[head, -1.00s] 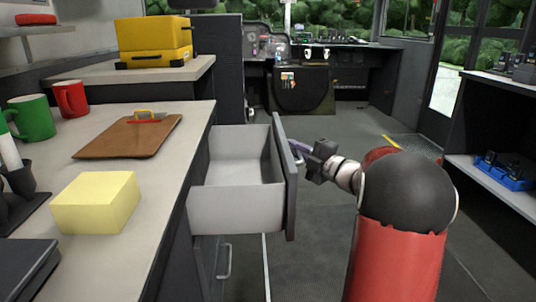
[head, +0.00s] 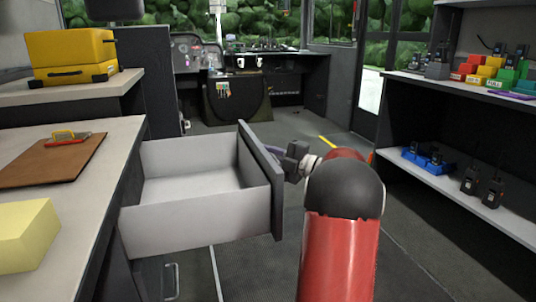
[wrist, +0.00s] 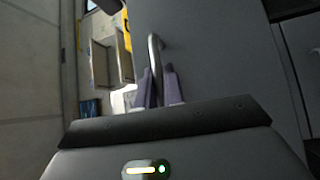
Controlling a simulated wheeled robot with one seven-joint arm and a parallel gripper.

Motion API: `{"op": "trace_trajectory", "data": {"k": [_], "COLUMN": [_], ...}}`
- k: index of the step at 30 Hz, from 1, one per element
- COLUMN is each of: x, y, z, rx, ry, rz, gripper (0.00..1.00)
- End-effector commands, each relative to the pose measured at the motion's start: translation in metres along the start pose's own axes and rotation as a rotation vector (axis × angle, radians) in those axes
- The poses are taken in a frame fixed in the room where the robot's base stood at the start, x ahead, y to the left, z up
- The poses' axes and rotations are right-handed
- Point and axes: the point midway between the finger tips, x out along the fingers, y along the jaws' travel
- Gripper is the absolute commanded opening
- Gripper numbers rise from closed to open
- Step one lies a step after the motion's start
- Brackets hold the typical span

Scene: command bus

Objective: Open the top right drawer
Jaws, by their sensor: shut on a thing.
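The top drawer (head: 190,218) of the counter is pulled far out over the aisle in the head view. Its light grey inside looks empty. Its dark front panel (head: 262,180) faces right, and my gripper (head: 287,160) is at the outer side of it. In the wrist view the metal bar handle (wrist: 155,50) stands on the drawer front (wrist: 215,60). The two purple-grey fingers of my gripper (wrist: 157,88) are shut around the handle. The fingertips are partly hidden behind the panel in the head view.
The counter (head: 95,170) holds a brown clipboard (head: 50,163) and a yellow block (head: 25,235). A lower drawer handle (head: 171,282) shows below. A dark shelf unit (head: 440,120) with radios stands right. The aisle floor (head: 400,260) between is clear.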

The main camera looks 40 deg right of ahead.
Motion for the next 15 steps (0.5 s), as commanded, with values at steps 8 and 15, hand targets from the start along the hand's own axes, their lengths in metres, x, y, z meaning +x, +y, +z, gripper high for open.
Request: {"op": "trace_trajectory", "data": {"k": [8,15], "x": [-0.0004,-0.0003], "y": [-0.0011,-0.0004], "z": [0.0005,0.0001], "rx": [0.001,0.000], "ry": [-0.002,-0.001], "rz": [-0.001,0.000], "gripper": [0.31,0.31]}}
